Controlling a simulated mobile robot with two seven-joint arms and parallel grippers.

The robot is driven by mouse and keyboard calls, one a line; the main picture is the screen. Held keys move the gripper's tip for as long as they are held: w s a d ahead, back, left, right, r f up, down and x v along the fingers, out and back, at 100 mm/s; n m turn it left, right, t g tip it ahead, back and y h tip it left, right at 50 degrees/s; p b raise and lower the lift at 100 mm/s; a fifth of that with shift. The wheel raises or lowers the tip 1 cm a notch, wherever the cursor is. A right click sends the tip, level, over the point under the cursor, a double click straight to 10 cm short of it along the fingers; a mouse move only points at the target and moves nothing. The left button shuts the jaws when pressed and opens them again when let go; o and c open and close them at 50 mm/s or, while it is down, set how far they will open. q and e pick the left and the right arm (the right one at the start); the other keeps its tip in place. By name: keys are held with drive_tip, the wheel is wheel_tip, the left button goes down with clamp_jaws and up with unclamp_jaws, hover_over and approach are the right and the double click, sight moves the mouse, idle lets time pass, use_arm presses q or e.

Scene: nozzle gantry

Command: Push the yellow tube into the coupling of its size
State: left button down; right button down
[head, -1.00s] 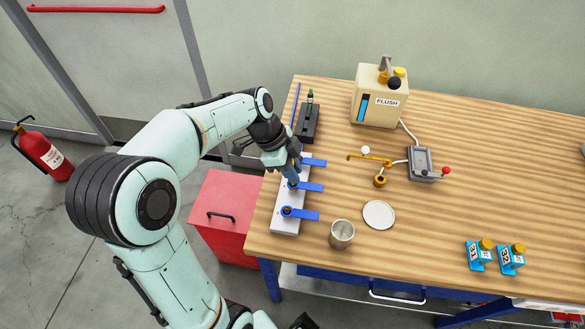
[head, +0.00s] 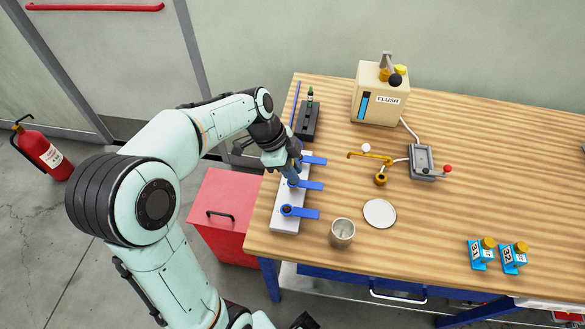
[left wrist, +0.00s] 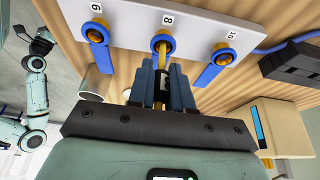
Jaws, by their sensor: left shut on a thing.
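My left gripper (head: 294,180) is over the white coupling block (head: 285,221) at the left of the bench, by its middle coupling. In the left wrist view its fingers (left wrist: 163,92) are shut on the black, white-marked part of the yellow tube (left wrist: 163,66). The tube's yellow end points at the middle coupling (left wrist: 163,43), labelled 8, and meets its blue ring. I cannot tell how deep it sits. The coupling labelled 6 (left wrist: 96,37) and the one labelled 10 (left wrist: 223,55) are on either side, each with a blue lever.
A metal cup (head: 342,233) and a white disc (head: 379,213) stand right of the block. A black holder (head: 308,122) with a green-topped item is behind it. A FLUSH box (head: 381,95), brass spout (head: 370,156) and two blue bottles are farther right. The front middle bench is clear.

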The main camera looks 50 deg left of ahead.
use_arm(q)
drive_tip(key=shift+f+b, duration=0.3)
drive_tip(key=shift+f, duration=0.05)
drive_tip(key=c, duration=1)
unclamp_jaws()
drive_tip(key=shift+o, duration=0.2)
drive_tip(key=shift+r, duration=0.1)
drive_tip(key=p+v, duration=0.1)
drive_tip(key=v, duration=1.2)
drive_tip(key=shift+p, duration=0.3)
